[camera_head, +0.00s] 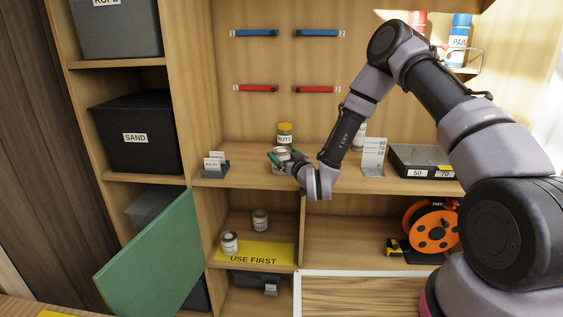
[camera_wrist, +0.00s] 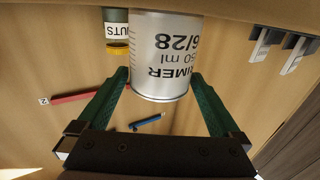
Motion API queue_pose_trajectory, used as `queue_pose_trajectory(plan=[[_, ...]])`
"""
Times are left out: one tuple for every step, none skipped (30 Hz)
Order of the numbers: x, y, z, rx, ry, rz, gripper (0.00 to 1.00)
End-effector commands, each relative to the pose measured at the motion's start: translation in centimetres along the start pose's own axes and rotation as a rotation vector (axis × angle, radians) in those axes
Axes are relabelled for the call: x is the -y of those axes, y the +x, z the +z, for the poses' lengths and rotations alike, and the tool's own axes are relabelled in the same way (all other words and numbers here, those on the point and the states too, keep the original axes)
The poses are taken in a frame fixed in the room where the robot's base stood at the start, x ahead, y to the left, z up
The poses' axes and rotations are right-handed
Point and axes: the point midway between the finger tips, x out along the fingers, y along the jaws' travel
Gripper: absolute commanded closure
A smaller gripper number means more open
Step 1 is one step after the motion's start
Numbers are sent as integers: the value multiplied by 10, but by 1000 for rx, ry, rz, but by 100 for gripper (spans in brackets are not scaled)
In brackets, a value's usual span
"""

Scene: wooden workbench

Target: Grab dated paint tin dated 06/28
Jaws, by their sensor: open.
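A pale paint tin (camera_wrist: 165,60) shows upside down in the wrist view, its label reading "PRIMER" and "6/28", with part cut off. In the head view the tin (camera_head: 279,167) stands on the middle shelf, partly hidden by my gripper (camera_head: 283,157). In the wrist view my gripper (camera_wrist: 160,80) is open, with one green finger on each side of the tin. I cannot tell whether either finger touches it. Two other tins, one in front (camera_head: 229,244) and one behind (camera_head: 260,220), stand on the lower shelf; their dates are too small to read.
A yellow-lidded "NUTS" jar (camera_head: 285,134) stands just behind the tin. A card holder (camera_head: 215,168) is to the left; a grey marked plate (camera_head: 373,157) and a dark box (camera_head: 420,163) are to the right. A yellow "USE FIRST" mat (camera_head: 273,256) lies below. A green door (camera_head: 150,260) hangs open.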

Motion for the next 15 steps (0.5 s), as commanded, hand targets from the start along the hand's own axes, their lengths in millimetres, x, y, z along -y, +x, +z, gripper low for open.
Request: queue_pose_trajectory(plan=[[0,0,0,0,0,0,0],[0,0,0,0,0,0,12],[0,0,0,0,0,0,27],[0,0,0,0,0,0,38],[0,0,0,0,0,0,50],[0,0,0,0,0,0,65],[0,0,0,0,0,1,76],[0,0,0,0,0,1,88],[0,0,-1,-2,0,0,94],[0,0,-1,-2,0,0,94],[0,0,-1,-2,0,0,94],[0,0,-1,-2,0,0,94],[0,0,-1,-2,0,0,94],[0,0,-1,-2,0,0,94],[0,0,-1,-2,0,0,94]])
